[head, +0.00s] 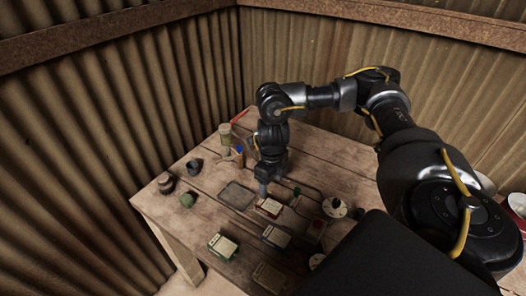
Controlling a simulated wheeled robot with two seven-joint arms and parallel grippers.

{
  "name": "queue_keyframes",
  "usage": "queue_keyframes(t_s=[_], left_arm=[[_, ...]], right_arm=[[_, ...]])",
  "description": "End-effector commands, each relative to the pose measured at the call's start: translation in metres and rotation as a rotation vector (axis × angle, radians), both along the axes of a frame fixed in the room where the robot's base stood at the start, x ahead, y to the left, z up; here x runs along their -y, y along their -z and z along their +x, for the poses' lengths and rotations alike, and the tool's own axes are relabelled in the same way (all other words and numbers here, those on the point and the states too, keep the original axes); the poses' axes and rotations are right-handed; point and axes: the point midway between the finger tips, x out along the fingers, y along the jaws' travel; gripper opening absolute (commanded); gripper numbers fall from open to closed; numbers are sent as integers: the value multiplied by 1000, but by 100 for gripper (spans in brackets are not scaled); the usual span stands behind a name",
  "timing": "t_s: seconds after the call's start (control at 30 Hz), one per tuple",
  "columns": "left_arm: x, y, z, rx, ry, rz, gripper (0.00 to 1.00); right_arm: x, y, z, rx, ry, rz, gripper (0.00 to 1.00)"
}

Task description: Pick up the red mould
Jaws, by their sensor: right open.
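The red mould (269,208) is a small block with a pale top and red sides, lying on the wooden table (330,150). My right gripper (264,189) points down just behind the red mould, at its far edge. It is open, and nothing shows between its fingers. I cannot tell whether it touches the mould. My left gripper is not in view.
A green mould (222,246), a blue mould (276,236) and a brown mould (270,277) lie nearer the front. A grey tray (236,195) is left of the gripper. A round white-topped item (335,207) is at right.

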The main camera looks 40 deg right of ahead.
Motion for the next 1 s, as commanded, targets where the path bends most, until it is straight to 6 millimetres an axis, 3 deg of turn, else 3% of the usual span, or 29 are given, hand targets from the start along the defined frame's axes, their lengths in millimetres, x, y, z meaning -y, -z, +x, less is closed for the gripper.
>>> queue_keyframes(t_s=[0.3, 0.67, 1.0], left_arm=[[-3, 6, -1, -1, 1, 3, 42], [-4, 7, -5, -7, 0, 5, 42], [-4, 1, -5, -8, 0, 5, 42]], right_arm=[[-1, 45, 0, -3, -1, 0, 75], [-1, 57, 0, -2, -2, 0, 75], [0, 95, -5, -3, -1, 0, 75]])
